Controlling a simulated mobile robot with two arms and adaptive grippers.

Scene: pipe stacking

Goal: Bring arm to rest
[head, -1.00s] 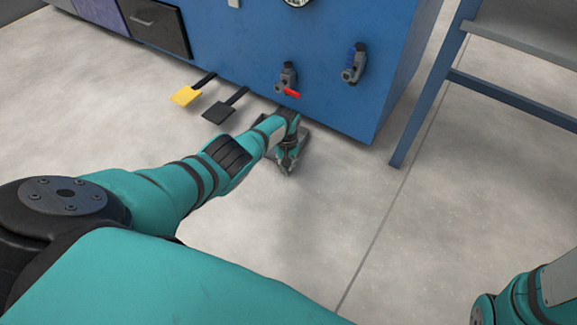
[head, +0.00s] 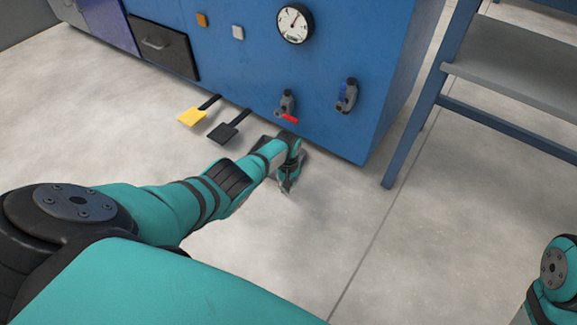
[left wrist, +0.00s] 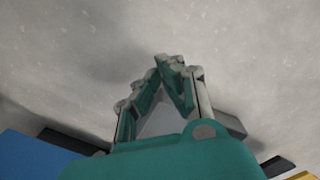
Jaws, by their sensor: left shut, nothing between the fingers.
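My left arm (head: 185,203) reaches in from the left in the head view. My left gripper (head: 284,188) hangs in front of the blue cabinet, pointing down over the bare floor. Its fingers are shut and hold nothing; in the left wrist view the fingertips (left wrist: 172,62) come together above the grey floor. Part of my right arm (head: 553,275) shows at the lower right edge of the head view, and its gripper is out of view.
A blue-framed grey shelf (head: 515,75) stands at right. Floor in front is clear.

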